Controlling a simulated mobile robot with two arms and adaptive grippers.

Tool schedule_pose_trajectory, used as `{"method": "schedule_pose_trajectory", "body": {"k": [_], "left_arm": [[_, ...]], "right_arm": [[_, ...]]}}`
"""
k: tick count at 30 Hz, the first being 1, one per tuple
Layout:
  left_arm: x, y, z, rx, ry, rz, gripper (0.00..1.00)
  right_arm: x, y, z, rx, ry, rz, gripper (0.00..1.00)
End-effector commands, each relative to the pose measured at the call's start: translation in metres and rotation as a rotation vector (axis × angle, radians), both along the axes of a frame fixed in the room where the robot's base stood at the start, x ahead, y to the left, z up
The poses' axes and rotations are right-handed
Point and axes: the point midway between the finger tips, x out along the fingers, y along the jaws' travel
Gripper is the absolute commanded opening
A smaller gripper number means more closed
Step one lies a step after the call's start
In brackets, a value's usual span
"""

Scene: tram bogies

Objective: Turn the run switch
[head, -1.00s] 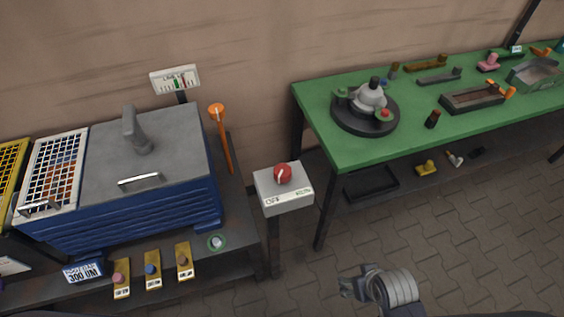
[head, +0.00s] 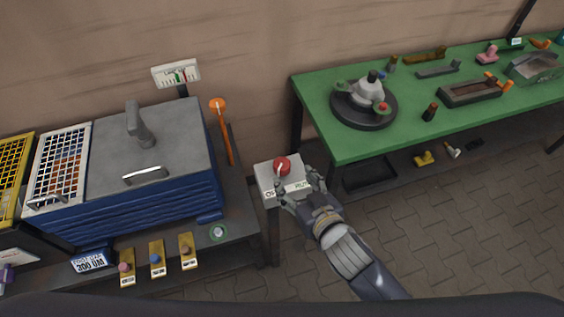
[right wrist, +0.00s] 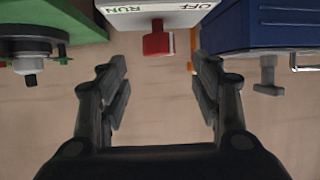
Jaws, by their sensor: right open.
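The run switch is a red knob (head: 282,166) with a pale pointer, on a light grey box (head: 264,180) on a post between the blue machine and the green table. In the right wrist view the red knob (right wrist: 158,42) sticks out of the box, whose face (right wrist: 125,14) reads RUN and OFF. My right gripper (head: 298,190) is open at the front of the box, its fingers covering part of the label. In the right wrist view its fingers (right wrist: 160,90) are spread to either side of the knob's line, with the knob beyond them, apart from both. My left gripper is not in view.
The blue machine (head: 140,212) with a grey lid and an orange-topped lever (head: 218,104) stands left of the box. The green table (head: 345,147) with a round fixture (head: 366,102) and several parts stands right. Paved floor lies in front.

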Motion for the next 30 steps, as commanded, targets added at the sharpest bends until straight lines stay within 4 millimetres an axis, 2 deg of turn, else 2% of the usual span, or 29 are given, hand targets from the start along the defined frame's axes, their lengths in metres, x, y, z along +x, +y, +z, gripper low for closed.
{"method": "schedule_pose_trajectory", "body": {"k": [9, 15, 22, 30], "left_arm": [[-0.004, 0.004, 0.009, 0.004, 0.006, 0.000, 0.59], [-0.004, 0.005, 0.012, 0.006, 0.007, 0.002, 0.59], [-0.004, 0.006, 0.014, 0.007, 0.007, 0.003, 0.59], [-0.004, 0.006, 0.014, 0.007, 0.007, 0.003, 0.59]], "right_arm": [[0.045, 0.018, -0.018, -0.002, 0.000, -0.001, 0.59], [0.068, 0.028, -0.030, -0.001, 0.002, -0.002, 0.59], [0.081, 0.034, -0.036, -0.001, 0.002, -0.002, 0.59], [0.082, 0.034, -0.037, -0.001, 0.002, -0.002, 0.59]]}}
